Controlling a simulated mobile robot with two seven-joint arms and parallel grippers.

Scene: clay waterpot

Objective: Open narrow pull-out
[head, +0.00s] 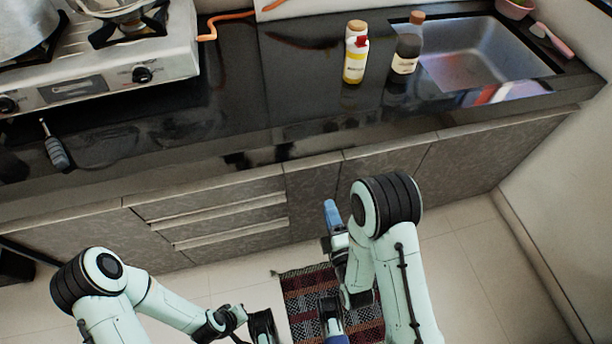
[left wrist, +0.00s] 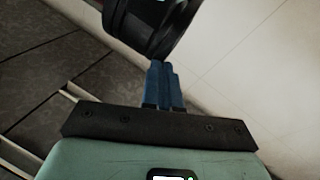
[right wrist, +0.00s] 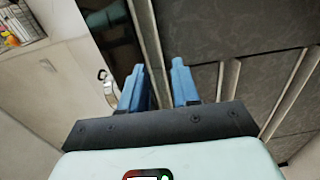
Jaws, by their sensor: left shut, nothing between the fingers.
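The narrow pull-out (head: 313,200) is the slim dark grey front between the stack of drawers and the wider doors in the head view. It looks flush with its neighbours. My right gripper (head: 332,208) is in front of the cabinet, close to the lower right part of the narrow front in the picture; contact cannot be told. In the right wrist view my right gripper (right wrist: 157,72) is open, with a gap between its blue fingers and nothing held. In the left wrist view my left gripper (left wrist: 166,70) is shut and empty, its blue fingers together.
Drawers (head: 220,215) with pale handle strips are left of the narrow front. A patterned rug (head: 303,300) lies on the tiled floor. On the dark counter (head: 240,90) stand a yellow-labelled bottle (head: 355,65) and a dark bottle (head: 405,55), near a sink (head: 480,55).

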